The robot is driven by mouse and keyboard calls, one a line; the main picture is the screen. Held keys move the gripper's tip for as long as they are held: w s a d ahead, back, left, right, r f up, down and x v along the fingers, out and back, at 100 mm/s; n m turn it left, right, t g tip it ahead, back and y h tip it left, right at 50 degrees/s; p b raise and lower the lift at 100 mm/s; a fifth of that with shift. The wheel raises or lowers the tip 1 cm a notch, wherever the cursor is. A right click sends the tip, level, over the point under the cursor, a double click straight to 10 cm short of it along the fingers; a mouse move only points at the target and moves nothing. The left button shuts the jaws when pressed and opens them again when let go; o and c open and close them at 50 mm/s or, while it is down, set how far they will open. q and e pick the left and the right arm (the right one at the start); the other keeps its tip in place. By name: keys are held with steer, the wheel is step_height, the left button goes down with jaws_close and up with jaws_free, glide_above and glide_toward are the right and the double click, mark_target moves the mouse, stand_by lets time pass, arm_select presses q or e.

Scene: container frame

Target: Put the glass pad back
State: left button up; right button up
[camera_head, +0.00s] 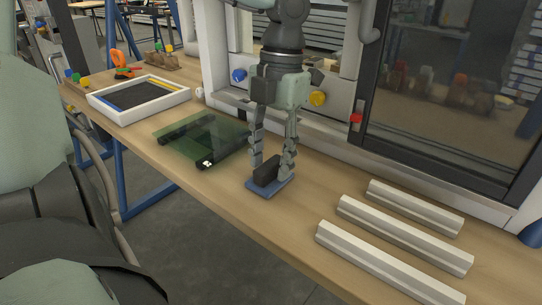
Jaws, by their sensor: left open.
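A small block with a blue base (269,187) and a black upright grip (266,169) stands on the wooden workbench (215,195); it may be the glass pad. My left gripper (271,172) points straight down over it. Its fingers are open, one on each side of the black grip; whether they touch it I cannot tell. To the left, a see-through green glass pane (203,135) with dark bars along two edges lies flat on the bench, apart from the block. My right gripper is out of view.
A white tray (119,117) with a dark floor sits at the back left, beside an orange-handled tool (122,62). Several pale profile bars (400,235) lie at the right. A dark framed window (450,100) stands behind the bench. Bare bench lies between block and bars.

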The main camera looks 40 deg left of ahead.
mark_target(276, 158)
arm_select(q)
steer(key=shift+r, duration=0.1)
steer(key=shift+r, duration=0.2)
step_height(276, 158, up, 12)
steer(key=w, duration=0.1)
steer(key=shift+w+f+p, duration=0.25)
steer(key=shift+w+p, duration=0.05)
steer(key=shift+w, duration=0.05)
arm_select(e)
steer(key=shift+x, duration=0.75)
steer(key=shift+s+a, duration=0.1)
